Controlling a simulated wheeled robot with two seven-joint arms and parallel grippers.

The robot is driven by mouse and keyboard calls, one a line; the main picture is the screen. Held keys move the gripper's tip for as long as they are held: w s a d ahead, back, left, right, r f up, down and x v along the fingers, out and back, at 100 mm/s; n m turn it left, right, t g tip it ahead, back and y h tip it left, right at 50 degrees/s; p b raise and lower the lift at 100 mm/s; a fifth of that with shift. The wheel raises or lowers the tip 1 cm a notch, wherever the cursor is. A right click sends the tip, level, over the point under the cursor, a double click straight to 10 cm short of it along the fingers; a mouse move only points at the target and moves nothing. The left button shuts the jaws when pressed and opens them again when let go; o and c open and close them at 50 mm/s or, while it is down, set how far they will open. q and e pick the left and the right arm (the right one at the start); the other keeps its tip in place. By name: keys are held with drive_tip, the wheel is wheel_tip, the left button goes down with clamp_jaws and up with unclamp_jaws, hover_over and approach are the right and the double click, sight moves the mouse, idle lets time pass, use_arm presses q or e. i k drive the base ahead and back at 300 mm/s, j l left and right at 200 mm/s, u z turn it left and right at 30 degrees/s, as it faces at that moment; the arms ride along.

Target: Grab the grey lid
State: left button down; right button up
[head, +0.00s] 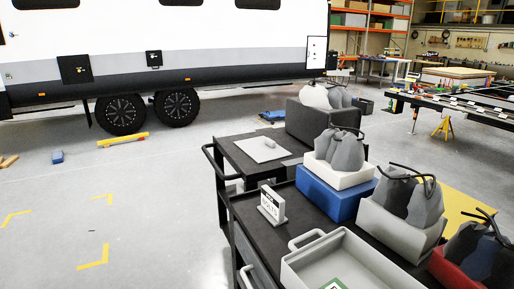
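A flat, light grey square plate (259,151), which looks like the grey lid, lies on the far black cart top (236,156). A small light piece shows on its upper face, too small to make out. Its top is uncovered. Neither my left nor my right gripper shows in the head view, so I cannot tell their state or how far they are from the lid.
Nearer stand a small sign (272,204), a grey handled tray (300,272), a blue box (325,196) under a white one, and bins holding grey sacks. A dark grey bin (310,124) stands behind the lid. Open floor lies left; a caravan (200,50) stands behind.

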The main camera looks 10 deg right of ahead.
sight(261, 149)
drive_tip(key=k+j+u, duration=0.15)
drive_tip(key=k+u, duration=0.2)
drive_tip(key=k, duration=0.3)
drive_tip(key=i+j+u, duration=0.2)
drive_tip(key=i, duration=0.35)
drive_tip(key=i+j+u, duration=0.2)
drive_tip(key=i, duration=0.35)
drive_tip(key=i+z, duration=0.1)
drive_tip(key=i, duration=1.45)
drive_tip(key=i+j+z, duration=0.15)
drive_tip(key=i, duration=0.6)
drive_tip(key=i+z, duration=0.2)
drive_tip(key=i, duration=0.4)
drive_tip(key=i+z, duration=0.15)
drive_tip(key=i, duration=0.45)
drive_tip(key=i+z, duration=0.2)
drive_tip(key=i, duration=0.35)
drive_tip(key=i+j+z, duration=0.15)
drive_tip(key=i, duration=0.45)
drive_tip(key=i+z, duration=0.3)
drive_tip(key=z, duration=0.15)
drive_tip(key=i+j+z, duration=0.1)
drive_tip(key=i+z, duration=0.2)
drive_tip(key=z, duration=0.15)
drive_tip(key=i+j+z, duration=0.15)
drive_tip(key=i+z, duration=0.15)
drive_tip(key=z, duration=0.15)
drive_tip(key=i+j+z, duration=0.2)
drive_tip(key=z, duration=0.25)
drive_tip(key=j, duration=0.1)
